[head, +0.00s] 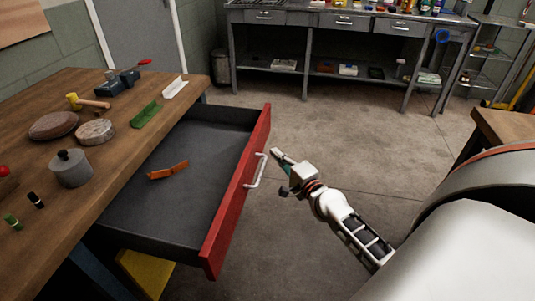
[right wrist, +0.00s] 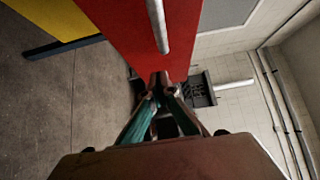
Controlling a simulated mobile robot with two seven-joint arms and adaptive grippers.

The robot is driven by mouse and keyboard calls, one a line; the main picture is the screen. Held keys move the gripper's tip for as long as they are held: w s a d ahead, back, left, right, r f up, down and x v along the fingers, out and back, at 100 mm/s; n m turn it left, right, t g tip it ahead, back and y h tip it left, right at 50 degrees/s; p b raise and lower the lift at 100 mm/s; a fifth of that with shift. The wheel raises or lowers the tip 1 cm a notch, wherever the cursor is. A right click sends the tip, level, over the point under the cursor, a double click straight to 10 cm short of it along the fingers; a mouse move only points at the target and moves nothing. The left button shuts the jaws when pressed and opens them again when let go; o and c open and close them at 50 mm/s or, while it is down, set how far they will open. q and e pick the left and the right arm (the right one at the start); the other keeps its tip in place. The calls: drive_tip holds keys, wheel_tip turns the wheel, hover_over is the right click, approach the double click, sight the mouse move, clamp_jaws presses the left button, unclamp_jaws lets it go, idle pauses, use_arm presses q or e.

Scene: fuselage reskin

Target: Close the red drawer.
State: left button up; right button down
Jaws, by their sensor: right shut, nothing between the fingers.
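The red drawer (head: 238,190) is pulled open from under the wooden workbench at left, with its red front facing right. It has a pale bar handle (head: 256,170) on that front. Inside the drawer lies an orange piece (head: 168,170). My right gripper (head: 276,152) is shut and empty, just right of the drawer front near the handle's upper end. In the right wrist view the red front (right wrist: 120,28) and the handle (right wrist: 157,22) lie ahead of the shut fingertips (right wrist: 161,78). I cannot tell whether they touch. My left gripper is not in view.
The wooden workbench (head: 60,110) carries a mallet (head: 90,102), a grey pot (head: 70,168), a green block (head: 145,114) and other items. A yellow box (head: 145,272) is below the drawer. A grey bench (head: 340,20) stands at the back. The floor (head: 350,130) between is clear.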

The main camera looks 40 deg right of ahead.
sight(187, 151)
drive_tip(key=shift+w+a, duration=1.15)
drive_tip(key=shift+a, duration=0.05)
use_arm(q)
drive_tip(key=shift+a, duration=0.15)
use_arm(e)
drive_tip(key=shift+w+a+f, duration=0.1)
drive_tip(key=shift+w+a, duration=0.05)
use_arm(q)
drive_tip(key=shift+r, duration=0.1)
use_arm(e)
drive_tip(key=w+a+b, duration=0.1)
drive_tip(key=w+a, duration=0.5)
drive_tip(key=w, duration=0.1)
drive_tip(key=w+a+b, duration=0.1)
drive_tip(key=w+a, duration=0.5)
drive_tip(key=w, duration=0.1)
drive_tip(key=w+a+b, duration=0.1)
drive_tip(key=w+a, duration=0.5)
drive_tip(key=w, duration=0.1)
drive_tip(key=shift+w+a+f+b, duration=0.2)
drive_tip(key=shift+w+a+b, duration=0.1)
drive_tip(key=shift+w+a, duration=0.25)
drive_tip(key=shift+w, duration=0.1)
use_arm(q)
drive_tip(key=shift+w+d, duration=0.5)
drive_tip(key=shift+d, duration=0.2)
use_arm(e)
drive_tip(key=shift+w+a+r, duration=0.1)
drive_tip(key=shift+w+r, duration=0.05)
drive_tip(key=shift+r, duration=0.2)
